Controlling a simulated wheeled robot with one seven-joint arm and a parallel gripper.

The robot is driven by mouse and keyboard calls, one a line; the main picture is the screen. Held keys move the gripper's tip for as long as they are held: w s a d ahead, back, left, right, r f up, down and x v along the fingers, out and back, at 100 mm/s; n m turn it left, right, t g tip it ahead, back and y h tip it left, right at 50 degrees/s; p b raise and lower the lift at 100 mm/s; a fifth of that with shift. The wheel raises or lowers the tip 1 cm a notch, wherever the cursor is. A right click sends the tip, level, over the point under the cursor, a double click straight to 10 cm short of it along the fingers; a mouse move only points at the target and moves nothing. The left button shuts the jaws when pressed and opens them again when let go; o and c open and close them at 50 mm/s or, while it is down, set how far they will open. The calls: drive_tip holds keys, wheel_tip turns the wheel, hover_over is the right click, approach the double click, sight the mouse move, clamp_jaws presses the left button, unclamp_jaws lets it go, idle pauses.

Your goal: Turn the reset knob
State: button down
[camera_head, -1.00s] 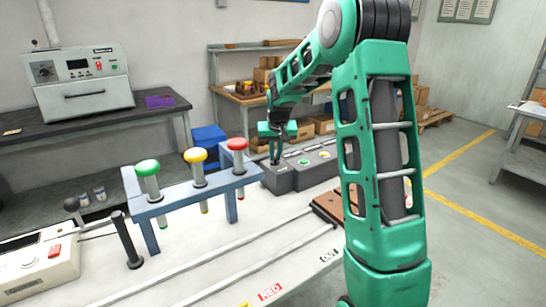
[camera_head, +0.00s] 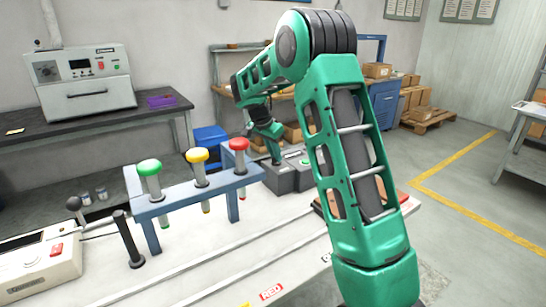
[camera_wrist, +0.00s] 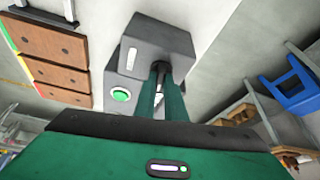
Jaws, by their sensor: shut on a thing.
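A dark grey control box (camera_head: 283,179) stands on the far side of the white bench, with a green button (camera_head: 304,162) on its top. My gripper (camera_head: 275,160) points down onto the box's left end. In the wrist view the fingers (camera_wrist: 160,72) are close together at the raised grey end of the box (camera_wrist: 172,42). They are shut on a small dark part, which I take for the reset knob; it is mostly hidden between the fingertips. The green button also shows in the wrist view (camera_wrist: 120,95), left of the fingers, beside a white label.
A blue rack (camera_head: 185,203) with green, yellow and red-topped plungers stands left of the box. A white device (camera_head: 40,265) and a black post (camera_head: 127,240) are at the front left. My arm hides part of the bench's right side. A blue stool (camera_head: 210,137) stands behind.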

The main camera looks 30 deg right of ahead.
drive_tip(key=shift+w+a+m, duration=0.15)
drive_tip(key=shift+a+m, duration=0.1)
drive_tip(key=shift+m, duration=0.35)
drive_tip(key=shift+r, duration=0.1)
drive_tip(key=c, duration=1.9)
unclamp_jaws()
drive_tip(key=shift+w, duration=0.1)
drive_tip(key=shift+o, duration=0.4)
drive_tip(key=shift+d, duration=0.1)
drive_tip(key=shift+g, duration=0.3)
drive_tip(key=v, duration=1)
drive_tip(key=shift+a+r, duration=0.25)
drive_tip(key=shift+a, duration=0.05)
